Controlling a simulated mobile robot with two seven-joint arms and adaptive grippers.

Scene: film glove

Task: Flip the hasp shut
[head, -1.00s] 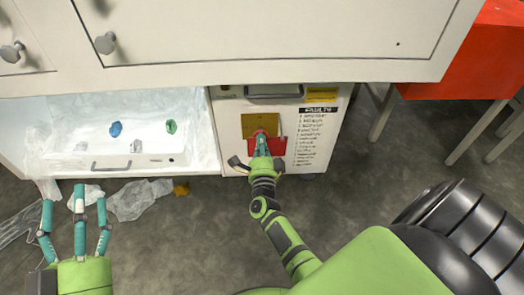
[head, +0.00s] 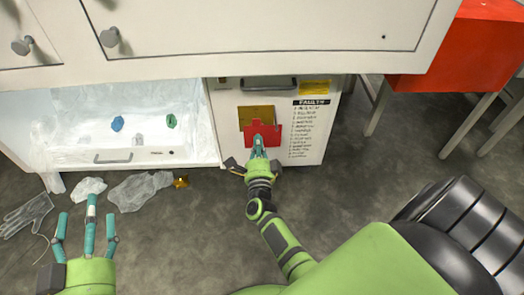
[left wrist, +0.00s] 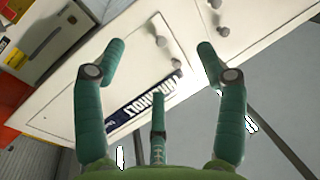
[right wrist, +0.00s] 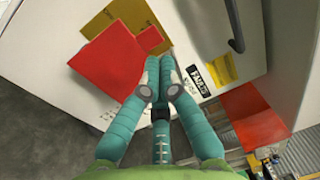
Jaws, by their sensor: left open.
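A red hasp plate (head: 262,132) sits on the front of the white cabinet door, with a brass-coloured plate (head: 256,112) just above it. In the right wrist view the red plate (right wrist: 110,62) lies left of my fingertips, near the yellow plate (right wrist: 128,18). A smaller reddish tab (right wrist: 150,38) shows at its upper corner. My right gripper (head: 258,143) is at the red plate's lower part, fingers together with nothing seen between them; whether it touches is unclear. My left gripper (head: 90,210) is open and empty, low at the left, away from the hasp.
An open white drawer (head: 180,150) with small blue and green items is left of the hasp. A crumpled plastic piece (head: 140,190) and a clear glove (head: 28,213) lie on the floor. A red table (head: 470,50) stands right.

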